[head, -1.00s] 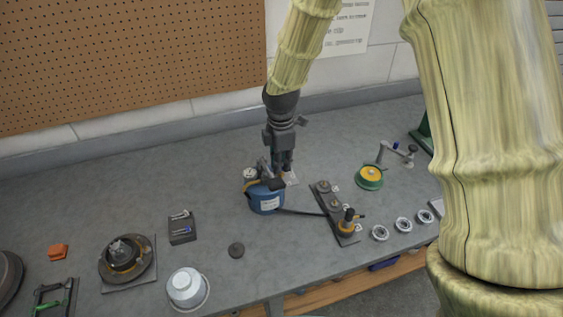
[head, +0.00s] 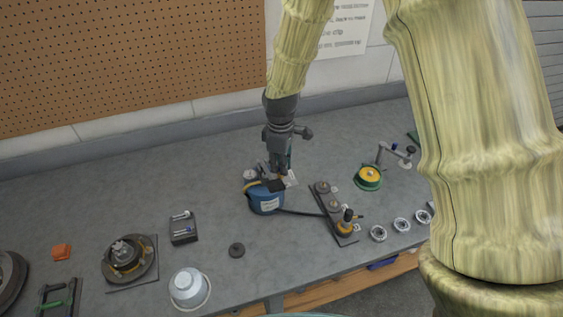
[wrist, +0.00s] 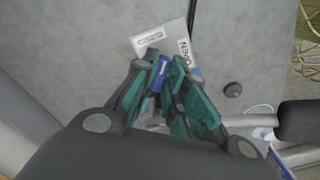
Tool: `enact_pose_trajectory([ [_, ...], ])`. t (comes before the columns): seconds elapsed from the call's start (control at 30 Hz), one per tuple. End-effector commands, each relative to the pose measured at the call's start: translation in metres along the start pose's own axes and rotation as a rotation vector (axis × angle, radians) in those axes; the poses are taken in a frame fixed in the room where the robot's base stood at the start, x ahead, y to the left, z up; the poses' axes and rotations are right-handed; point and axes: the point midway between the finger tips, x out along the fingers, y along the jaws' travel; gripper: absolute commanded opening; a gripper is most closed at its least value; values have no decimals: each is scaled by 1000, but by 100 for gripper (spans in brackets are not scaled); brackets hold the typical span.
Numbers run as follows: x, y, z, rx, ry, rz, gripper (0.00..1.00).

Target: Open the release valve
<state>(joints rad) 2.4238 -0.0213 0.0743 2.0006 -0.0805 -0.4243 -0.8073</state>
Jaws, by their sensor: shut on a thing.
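A blue pump-like tank (head: 264,200) with a round gauge (head: 250,175) and a black hose stands upright on the bench. My gripper (head: 279,176) points down at the tank's far right side, by its top. In the wrist view my gripper's teal fingers (wrist: 168,76) are closed around a small blue part (wrist: 160,75), which looks like the release valve's handle. Its lower end is hidden by the fingers. A white label card (wrist: 166,40) reading "OPEN" lies just beyond the fingertips; it also shows in the head view (head: 291,180).
A dark plate with posts (head: 334,212) is right of the tank, with a green-yellow spool (head: 368,177) beyond. The bench behind is clear.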

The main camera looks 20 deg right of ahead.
Motion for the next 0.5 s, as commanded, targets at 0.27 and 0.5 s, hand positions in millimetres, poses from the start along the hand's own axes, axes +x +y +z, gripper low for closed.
enact_pose_trajectory([
  [0.27, 2, -2, 0, 261, -4, -4, 0],
  [0.5, 2, -2, 1, 488, -4, -3, 0],
])
